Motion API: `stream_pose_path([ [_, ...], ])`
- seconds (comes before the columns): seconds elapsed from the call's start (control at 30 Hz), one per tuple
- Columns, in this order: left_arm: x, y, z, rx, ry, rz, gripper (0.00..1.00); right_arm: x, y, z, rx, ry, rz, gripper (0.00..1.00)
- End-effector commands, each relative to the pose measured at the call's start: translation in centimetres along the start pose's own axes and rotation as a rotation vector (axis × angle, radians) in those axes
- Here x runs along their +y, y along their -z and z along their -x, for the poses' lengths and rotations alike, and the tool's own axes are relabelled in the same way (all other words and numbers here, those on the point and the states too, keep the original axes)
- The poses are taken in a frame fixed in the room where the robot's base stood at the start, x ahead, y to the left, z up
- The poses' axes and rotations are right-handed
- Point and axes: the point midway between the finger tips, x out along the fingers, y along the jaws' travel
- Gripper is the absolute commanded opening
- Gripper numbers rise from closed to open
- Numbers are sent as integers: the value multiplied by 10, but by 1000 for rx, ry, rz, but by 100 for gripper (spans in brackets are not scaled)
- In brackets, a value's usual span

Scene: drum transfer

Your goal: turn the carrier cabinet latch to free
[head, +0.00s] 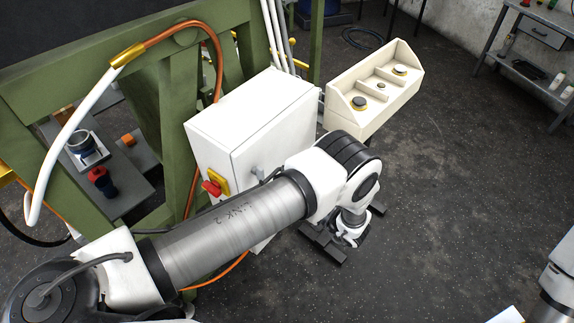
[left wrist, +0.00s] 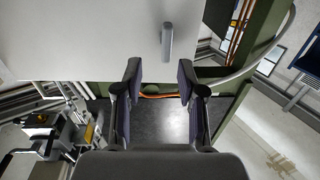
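The white carrier cabinet (head: 240,130) is mounted by the green frame. Its grey latch handle (head: 258,172) sticks out from the front door, close behind my left arm. In the left wrist view the latch (left wrist: 167,41) is a short grey bar, upright in the picture, on the pale cabinet door (left wrist: 80,40). My left gripper (head: 345,235) is right of the cabinet in the head view. In the left wrist view the left gripper (left wrist: 159,78) has its two fingers wide apart with nothing between them. The latch lies beyond the fingertips, apart from them. My right gripper is out of view.
A red knob on a yellow plate (head: 214,186) sits on the cabinet side. A cream divided box (head: 350,118) with several round parts stands behind my left wrist. Hoses run along the green frame (head: 175,110). The dark floor (head: 450,180) to the right is open.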

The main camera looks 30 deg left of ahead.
Motion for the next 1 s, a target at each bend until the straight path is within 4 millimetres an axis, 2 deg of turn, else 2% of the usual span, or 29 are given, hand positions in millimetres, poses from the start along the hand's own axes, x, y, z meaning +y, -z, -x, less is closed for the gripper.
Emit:
stream_pose_path([
  [0.17, 1, -6, -5, 2, -1, 0, 40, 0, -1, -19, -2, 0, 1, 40],
  [0.47, 0, -11, -28, 2, 0, 1, 40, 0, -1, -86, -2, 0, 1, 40],
  [0.57, -1, -5, -53, -1, 4, 0, 40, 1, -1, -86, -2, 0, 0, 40],
  [0.63, -1, 3, -65, -2, 4, -1, 40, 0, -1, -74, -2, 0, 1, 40],
  [0.7, 0, 2, -73, -2, 2, -1, 40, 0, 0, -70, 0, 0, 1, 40],
  [1.0, 0, 0, -78, -1, -1, -1, 40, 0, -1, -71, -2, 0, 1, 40],
])
